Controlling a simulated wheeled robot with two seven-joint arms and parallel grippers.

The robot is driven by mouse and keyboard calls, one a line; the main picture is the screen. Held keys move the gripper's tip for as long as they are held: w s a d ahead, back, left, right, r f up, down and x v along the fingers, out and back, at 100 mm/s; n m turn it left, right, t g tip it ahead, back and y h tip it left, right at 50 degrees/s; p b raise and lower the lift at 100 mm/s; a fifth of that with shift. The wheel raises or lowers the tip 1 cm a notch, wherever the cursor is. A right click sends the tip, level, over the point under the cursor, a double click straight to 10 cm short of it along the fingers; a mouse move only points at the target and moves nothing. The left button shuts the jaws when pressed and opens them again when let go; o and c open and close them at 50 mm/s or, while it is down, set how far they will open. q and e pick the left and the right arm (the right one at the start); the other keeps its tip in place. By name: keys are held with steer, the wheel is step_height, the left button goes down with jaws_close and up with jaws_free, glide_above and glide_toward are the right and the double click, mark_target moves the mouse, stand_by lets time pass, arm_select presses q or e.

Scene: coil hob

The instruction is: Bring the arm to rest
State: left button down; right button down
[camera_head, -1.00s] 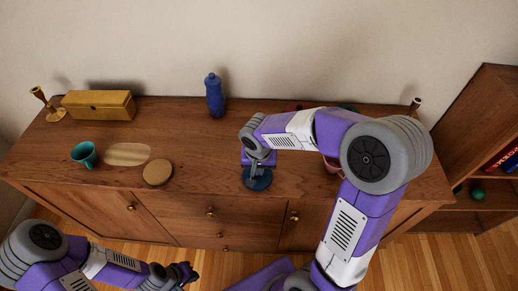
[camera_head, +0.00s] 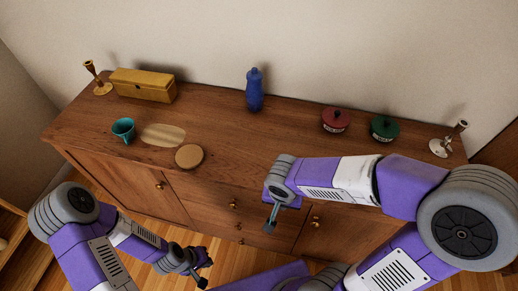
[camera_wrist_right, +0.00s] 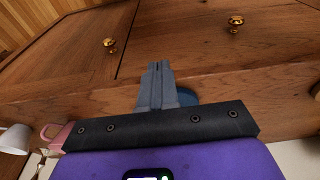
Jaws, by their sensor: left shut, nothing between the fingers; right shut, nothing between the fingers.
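My right arm reaches in from the right in the head view, across the front of the wooden sideboard (camera_head: 240,150). Its gripper (camera_head: 269,227) is shut and empty, in front of the sideboard's drawers. In the right wrist view the two fingers (camera_wrist_right: 160,68) lie together with nothing between them, and the sideboard's front shows beyond them. My left gripper (camera_head: 205,274) is low in the head view, shut and empty, over the floor in front of the sideboard.
A teal cup (camera_head: 123,129), a round brown disc (camera_head: 189,156), a yellow box (camera_head: 142,86), a blue bottle (camera_head: 254,91), red (camera_head: 335,121) and green (camera_head: 384,129) lidded pots and two candlesticks stand on top. A blue object (camera_wrist_right: 188,97) and pink object (camera_wrist_right: 57,135) show in the wrist view.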

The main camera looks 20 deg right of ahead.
steer(key=s+a+f+n+y+p, duration=0.1)
steer(key=a+f+y, duration=0.1)
steer(key=f, duration=0.9)
steer(key=s+a+f+n+g+y+p, duration=0.1)
steer(key=a+f+n+y+p, duration=0.1)
steer(key=f, duration=1)
steer(key=a+y, duration=0.1)
steer(key=a, duration=0.1)
steer(key=shift+s+a+f+n, duration=0.2)
steer(key=shift+a+f+n, duration=0.1)
steer(key=shift+a, duration=0.1)
